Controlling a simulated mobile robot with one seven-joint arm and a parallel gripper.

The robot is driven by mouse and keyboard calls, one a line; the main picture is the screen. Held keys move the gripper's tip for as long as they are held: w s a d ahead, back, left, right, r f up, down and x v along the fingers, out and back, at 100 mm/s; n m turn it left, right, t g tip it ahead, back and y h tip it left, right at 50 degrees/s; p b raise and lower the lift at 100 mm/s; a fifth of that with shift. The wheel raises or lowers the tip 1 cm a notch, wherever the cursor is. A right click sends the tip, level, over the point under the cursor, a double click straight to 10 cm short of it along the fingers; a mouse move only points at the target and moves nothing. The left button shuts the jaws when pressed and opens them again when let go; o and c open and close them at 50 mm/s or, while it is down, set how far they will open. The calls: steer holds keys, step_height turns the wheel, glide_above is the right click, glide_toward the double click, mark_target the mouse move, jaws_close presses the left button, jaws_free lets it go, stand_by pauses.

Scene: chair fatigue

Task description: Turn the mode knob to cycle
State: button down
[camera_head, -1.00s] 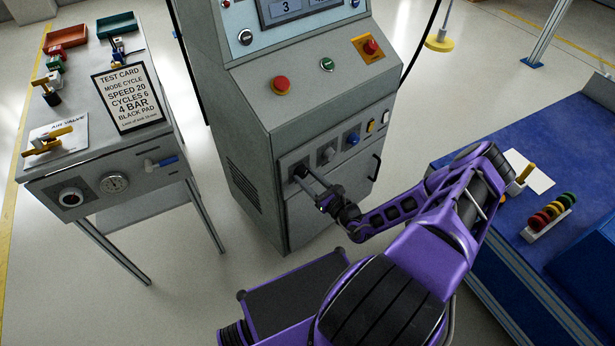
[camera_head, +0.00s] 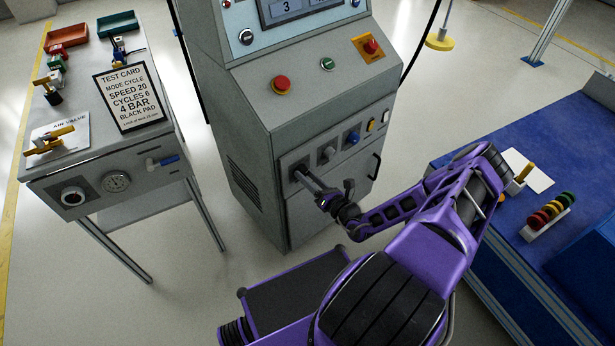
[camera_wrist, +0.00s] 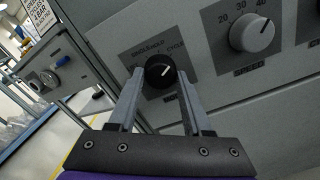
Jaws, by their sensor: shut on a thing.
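The mode knob (camera_wrist: 160,71) is round and black with a white pointer line. In the wrist view the line points up and right, towards the word at the upper right of its plate, which seems to read CYCLE. My gripper (camera_wrist: 160,80) has one finger on each side of the knob and is shut on it. In the head view my gripper (camera_head: 299,177) reaches the lower left of the grey machine's front panel. The knob is mostly hidden by the fingers there.
A grey speed knob (camera_wrist: 251,33) sits right of the mode knob. A red button (camera_head: 281,86) is on the console above. A test card (camera_head: 128,98) stands on the left bench. A blue-topped table (camera_head: 480,152) is at the right.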

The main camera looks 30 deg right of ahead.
stand_by(0.3)
steer(key=shift+c, duration=1.7)
jaws_free()
steer(key=shift+s, duration=0.1)
steer(key=p+v, duration=0.1)
steer(key=v, duration=1.6)
steer(key=shift+s, duration=0.15)
